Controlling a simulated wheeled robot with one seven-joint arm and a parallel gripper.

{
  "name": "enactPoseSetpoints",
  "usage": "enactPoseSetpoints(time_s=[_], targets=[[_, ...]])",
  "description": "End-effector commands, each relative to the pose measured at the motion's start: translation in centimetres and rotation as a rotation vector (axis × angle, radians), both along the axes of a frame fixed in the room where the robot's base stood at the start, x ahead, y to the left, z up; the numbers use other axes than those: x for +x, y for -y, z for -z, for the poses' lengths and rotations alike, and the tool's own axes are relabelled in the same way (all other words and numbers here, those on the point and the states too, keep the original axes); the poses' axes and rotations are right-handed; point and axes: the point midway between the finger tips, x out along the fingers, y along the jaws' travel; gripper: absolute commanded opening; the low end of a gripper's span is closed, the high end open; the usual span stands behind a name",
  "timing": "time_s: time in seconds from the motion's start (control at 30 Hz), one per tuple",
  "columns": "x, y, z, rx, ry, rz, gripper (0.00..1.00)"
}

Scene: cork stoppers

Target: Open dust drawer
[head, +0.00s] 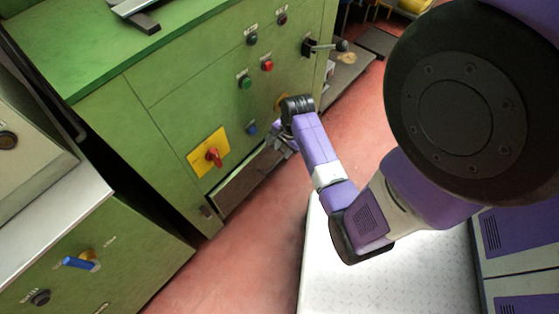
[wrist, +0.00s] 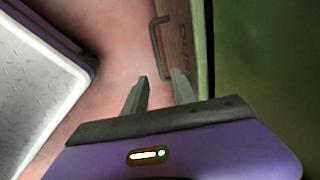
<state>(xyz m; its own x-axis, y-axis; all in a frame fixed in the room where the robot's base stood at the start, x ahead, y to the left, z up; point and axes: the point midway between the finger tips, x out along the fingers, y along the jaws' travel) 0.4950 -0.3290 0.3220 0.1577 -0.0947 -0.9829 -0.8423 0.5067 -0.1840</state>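The dust drawer (head: 240,184) is a brownish panel low in the green machine's front. In the wrist view its wooden front (wrist: 178,38) stands along the right and bears partly visible lettering. A thin grey bar handle (wrist: 154,42) sticks out from it, ahead of my fingertips. My gripper (wrist: 160,77) is open, with a clear gap between its two grey fingers and nothing held. In the head view my gripper (head: 280,146) is beside the drawer's right end, partly hidden by my arm. The handle is not clear in that view.
The green machine (head: 150,92) carries buttons, a yellow plate with a red switch (head: 212,155) and a black lever (head: 322,46) above the drawer. Another green cabinet (head: 120,240) stands at the lower left. Red floor (head: 235,255) is free in front of the drawer.

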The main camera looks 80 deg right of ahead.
Motion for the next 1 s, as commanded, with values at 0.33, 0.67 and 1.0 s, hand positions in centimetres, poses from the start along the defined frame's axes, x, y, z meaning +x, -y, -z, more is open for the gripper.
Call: enactPoseSetpoints(time_s=[0.33, 0.67, 1.0], targets=[[0.7, 0.4, 5.0, 0.003, -0.001, -0.001, 0.33], [1.2, 0.6, 7.5, 0.000, -0.001, -0.002, 0.33], [1.2, 0.7, 7.4, 0.000, 0.000, -0.003, 0.17]])
